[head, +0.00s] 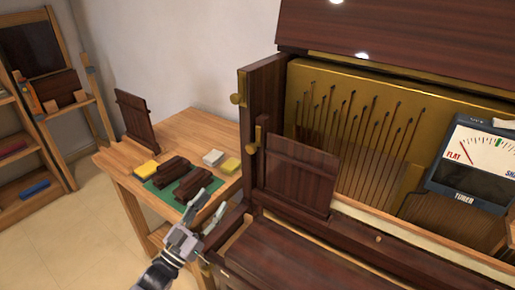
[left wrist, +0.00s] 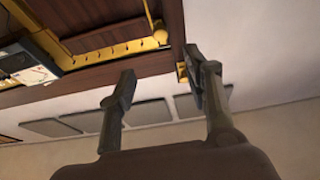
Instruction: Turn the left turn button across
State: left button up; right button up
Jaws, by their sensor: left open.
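In the left wrist view a brass knob (left wrist: 160,32) and a small brass piece (left wrist: 182,72) show near the piano's edge; I cannot tell which is the turn button. My left gripper (head: 212,200) is open and empty, below and left of the turn button, apart from it. Its fingers also show in the left wrist view (left wrist: 160,65). My right gripper is out of view.
A dark slatted panel (head: 298,178) stands upright beside the turn button. A tuner (head: 474,160) sits at right. A wooden side table (head: 195,125) holds a green mat (head: 158,186), dark blocks (head: 194,183), yellow and white pieces, and another panel (head: 136,120). Shelves stand far left.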

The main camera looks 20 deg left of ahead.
pick_arm(q)
send_near(249, 151)
jog(key=b+x, duration=0.2)
jog(key=x, duration=0.6)
jog(key=shift+w+d+r, duration=0.15)
jog(key=shift+w, duration=0.1)
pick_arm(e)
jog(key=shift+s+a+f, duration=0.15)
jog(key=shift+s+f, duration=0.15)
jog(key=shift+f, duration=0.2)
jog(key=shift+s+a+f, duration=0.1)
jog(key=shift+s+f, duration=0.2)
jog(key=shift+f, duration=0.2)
pick_arm(q)
jog(key=shift+c, duration=0.2)
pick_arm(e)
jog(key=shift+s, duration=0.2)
pick_arm(q)
jog(key=shift+c, duration=0.7)
jog(key=c, duration=0.8)
grip_shut()
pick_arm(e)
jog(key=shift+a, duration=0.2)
